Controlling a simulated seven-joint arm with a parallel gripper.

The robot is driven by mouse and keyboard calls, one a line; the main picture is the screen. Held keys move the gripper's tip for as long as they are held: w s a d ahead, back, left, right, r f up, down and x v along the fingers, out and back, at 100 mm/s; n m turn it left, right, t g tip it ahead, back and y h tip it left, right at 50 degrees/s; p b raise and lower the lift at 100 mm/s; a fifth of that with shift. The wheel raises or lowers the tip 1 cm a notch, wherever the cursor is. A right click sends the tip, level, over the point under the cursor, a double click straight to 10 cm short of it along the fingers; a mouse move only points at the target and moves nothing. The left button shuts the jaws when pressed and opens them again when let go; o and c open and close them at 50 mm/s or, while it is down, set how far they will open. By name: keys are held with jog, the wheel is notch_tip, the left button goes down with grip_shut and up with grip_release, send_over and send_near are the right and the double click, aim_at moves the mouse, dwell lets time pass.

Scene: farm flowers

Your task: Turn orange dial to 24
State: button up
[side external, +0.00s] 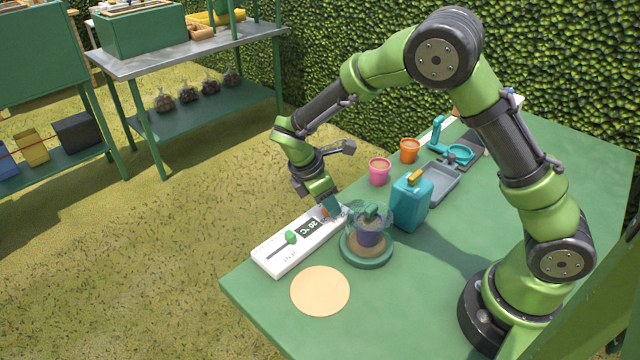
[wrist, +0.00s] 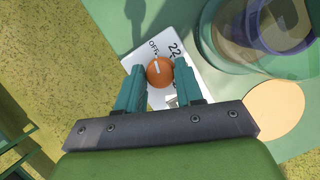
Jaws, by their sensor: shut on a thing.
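The orange dial (wrist: 160,72) sits on a white control panel (side external: 275,263) at the table's left edge. In the wrist view its white pointer line points up, slightly left, near the label OFF; the number 22 is printed to the right. In the side view only a sliver of the dial (side external: 325,212) shows beside the fingers. The panel's dark display (side external: 309,227) appears to read 20 °C. My gripper (wrist: 159,80) is shut on the dial, with one teal finger on each side of it. It reaches down over the panel's far end in the side view (side external: 331,208).
A green slider knob (side external: 290,237) is on the panel. Close beside the panel stands a potted plant under a clear cover (side external: 369,229). A tan disc (side external: 320,290) lies in front.

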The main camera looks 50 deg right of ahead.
jog(key=shift+m, duration=0.3)
jog(key=m, duration=0.2)
jog(key=m+g+y, duration=0.1)
jog(key=m, duration=0.1)
jog(key=shift+w+d+g, duration=0.1)
jog(key=shift+w+g, duration=0.05)
jog(key=shift+g, duration=0.15)
jog(key=m+y, duration=0.1)
jog(key=m, duration=0.2)
jog(key=m+g, duration=0.1)
jog(key=m, duration=0.1)
jog(key=shift+d+m+y, duration=0.15)
jog(key=shift+m+y, duration=0.25)
jog(key=m+y, duration=0.1)
jog(key=m, duration=0.1)
jog(key=m+y, duration=0.1)
jog(key=m, duration=0.2)
jog(key=shift+d, duration=0.15)
jog(key=shift+m+y, duration=0.7)
jog(key=shift+m, duration=1.5)
jog(key=shift+t, duration=0.3)
jog(key=o, duration=1)
jog(key=shift+d+r, duration=0.1)
